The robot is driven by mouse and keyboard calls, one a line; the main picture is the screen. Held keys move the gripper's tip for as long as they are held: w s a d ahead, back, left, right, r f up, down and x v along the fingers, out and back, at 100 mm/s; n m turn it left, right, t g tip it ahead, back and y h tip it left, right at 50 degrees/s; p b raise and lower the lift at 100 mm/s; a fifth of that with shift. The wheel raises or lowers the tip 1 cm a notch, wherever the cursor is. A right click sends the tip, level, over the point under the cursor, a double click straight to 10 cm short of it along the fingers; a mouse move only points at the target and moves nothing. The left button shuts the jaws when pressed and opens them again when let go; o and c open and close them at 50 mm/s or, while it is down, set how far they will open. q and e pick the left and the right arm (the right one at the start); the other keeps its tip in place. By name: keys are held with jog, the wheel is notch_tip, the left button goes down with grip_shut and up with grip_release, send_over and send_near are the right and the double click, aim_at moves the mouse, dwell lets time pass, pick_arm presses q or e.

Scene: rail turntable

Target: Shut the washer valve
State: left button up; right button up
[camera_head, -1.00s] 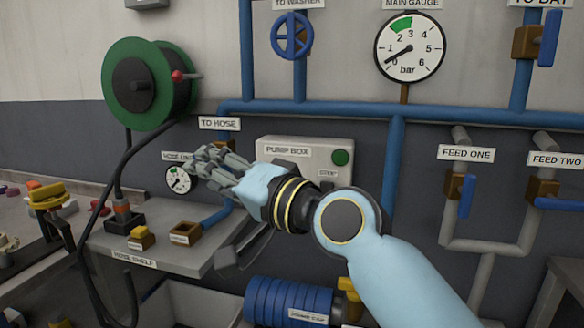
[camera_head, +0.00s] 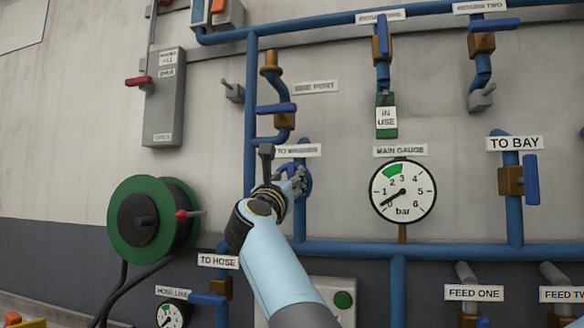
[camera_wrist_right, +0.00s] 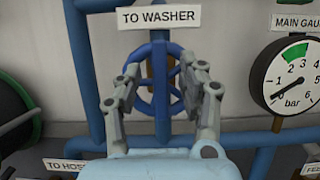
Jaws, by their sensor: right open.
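The washer valve is a blue round handwheel (camera_head: 308,181) on a blue pipe, below the TO WASHER label (camera_head: 298,150). In the head view my right gripper (camera_head: 291,179) hides much of it. The right wrist view shows the wheel (camera_wrist_right: 156,92) straight ahead, under the same label (camera_wrist_right: 159,17). There my right gripper (camera_wrist_right: 160,72) is open, with one finger at each side of the wheel. I cannot tell whether the fingers touch the rim. My left gripper is not in view.
The main gauge (camera_head: 403,191) is to the right of the wheel. A side port pipe with a blue lever (camera_head: 276,108) is above it. A green hose reel (camera_head: 140,219) is at the left. A blue pipe (camera_head: 350,249) runs across below.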

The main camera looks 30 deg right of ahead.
aim_at(291, 175)
jog(key=p+x, duration=0.1)
jog(key=x, duration=0.3)
grip_shut()
